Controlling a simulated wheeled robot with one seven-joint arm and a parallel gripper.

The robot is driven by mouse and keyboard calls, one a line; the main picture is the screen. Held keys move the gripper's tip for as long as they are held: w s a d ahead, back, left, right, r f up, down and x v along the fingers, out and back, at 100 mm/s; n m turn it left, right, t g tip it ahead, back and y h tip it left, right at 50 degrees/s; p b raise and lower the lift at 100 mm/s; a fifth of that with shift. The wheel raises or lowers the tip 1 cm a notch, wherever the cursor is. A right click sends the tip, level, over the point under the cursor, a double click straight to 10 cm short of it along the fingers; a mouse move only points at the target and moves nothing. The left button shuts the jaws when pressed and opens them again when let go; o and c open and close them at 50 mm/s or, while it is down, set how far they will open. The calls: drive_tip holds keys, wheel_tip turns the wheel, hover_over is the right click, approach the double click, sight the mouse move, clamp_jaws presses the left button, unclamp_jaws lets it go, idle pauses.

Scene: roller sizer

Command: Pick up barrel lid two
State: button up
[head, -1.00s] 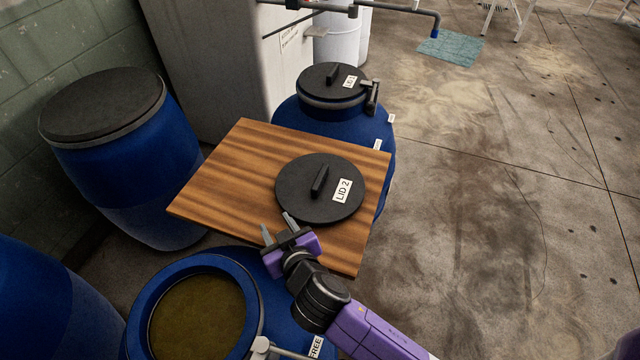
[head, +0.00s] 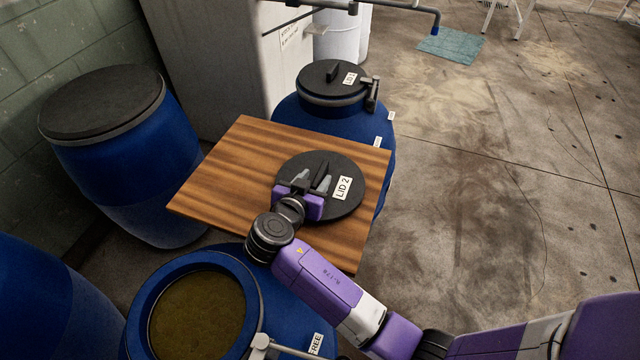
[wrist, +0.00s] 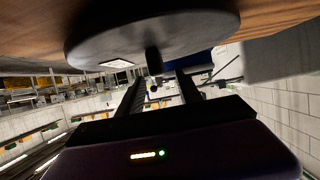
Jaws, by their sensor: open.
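Barrel lid two (head: 347,205) is a round black disc with a raised bar handle and a white label reading "LID 2". It lies flat on a wooden board (head: 215,180). My gripper (head: 312,183) is over the near left part of the lid, with its fingers at the handle and hiding part of it. In the wrist view the lid (wrist: 190,35) fills the top, and its handle (wrist: 152,60) shows between the two open fingers (wrist: 158,90), beyond their tips or level with them; I cannot tell which. The fingers are not closed on it.
An open blue barrel (head: 140,310) with brownish contents stands at the front, below my arm. A lidded blue barrel marked "LID 1" (head: 290,108) stands behind the board. Another black-topped blue barrel (head: 150,185) stands at left. The floor (head: 480,200) at right is clear.

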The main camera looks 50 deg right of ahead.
sight(319, 174)
drive_tip(key=x, duration=0.4)
drive_tip(key=shift+f+b, duration=0.1)
drive_tip(key=shift+b, duration=0.2)
drive_tip(key=shift+c, duration=0.2)
clamp_jaws()
idle(1.0)
